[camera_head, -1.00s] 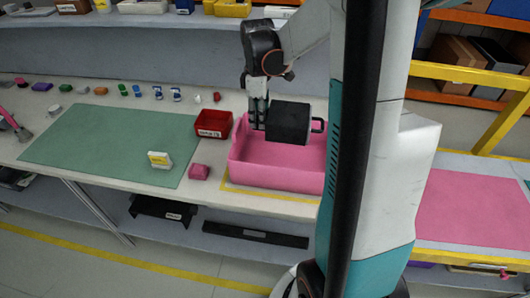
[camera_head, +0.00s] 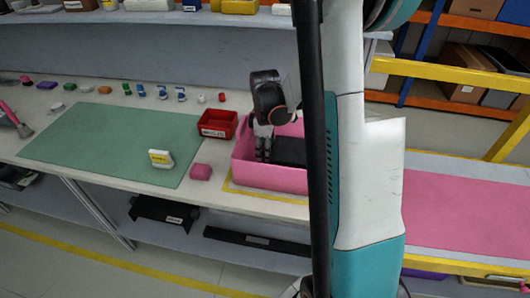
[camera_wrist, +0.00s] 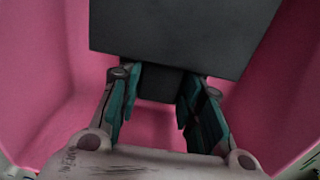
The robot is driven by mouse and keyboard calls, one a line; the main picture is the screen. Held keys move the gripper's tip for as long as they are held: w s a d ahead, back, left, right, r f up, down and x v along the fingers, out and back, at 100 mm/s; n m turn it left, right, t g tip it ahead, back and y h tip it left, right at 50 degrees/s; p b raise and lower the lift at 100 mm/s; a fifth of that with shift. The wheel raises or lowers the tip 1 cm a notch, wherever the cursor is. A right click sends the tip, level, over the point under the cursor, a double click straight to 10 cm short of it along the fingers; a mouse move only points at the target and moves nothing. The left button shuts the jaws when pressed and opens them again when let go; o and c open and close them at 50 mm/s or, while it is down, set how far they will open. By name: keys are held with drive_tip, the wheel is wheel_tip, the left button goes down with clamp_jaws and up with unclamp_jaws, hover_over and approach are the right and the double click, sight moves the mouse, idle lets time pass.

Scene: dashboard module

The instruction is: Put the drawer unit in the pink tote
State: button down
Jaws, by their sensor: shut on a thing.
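The drawer unit (camera_head: 290,151) is a dark grey box low inside the pink tote (camera_head: 268,178), partly hidden behind my own body in the head view. In the wrist view the drawer unit (camera_wrist: 180,38) fills the top middle, with pink tote walls (camera_wrist: 40,80) on both sides. My gripper (camera_head: 263,156) reaches down into the tote. In the wrist view its teal-padded fingers (camera_wrist: 155,100) stand on either side of a small dark part of the unit, shut on it. I cannot tell whether the unit touches the tote floor.
A red bin (camera_head: 217,125) stands left of the tote. Several small parts line the back of the table. A shelf (camera_head: 150,40) runs behind.

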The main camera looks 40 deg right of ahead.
drive_tip(key=c, duration=1.1)
unclamp_jaws()
drive_tip(key=shift+f, duration=0.15)
wheel_tip(320, 180, up, 12)
drive_tip(key=p, duration=0.4)
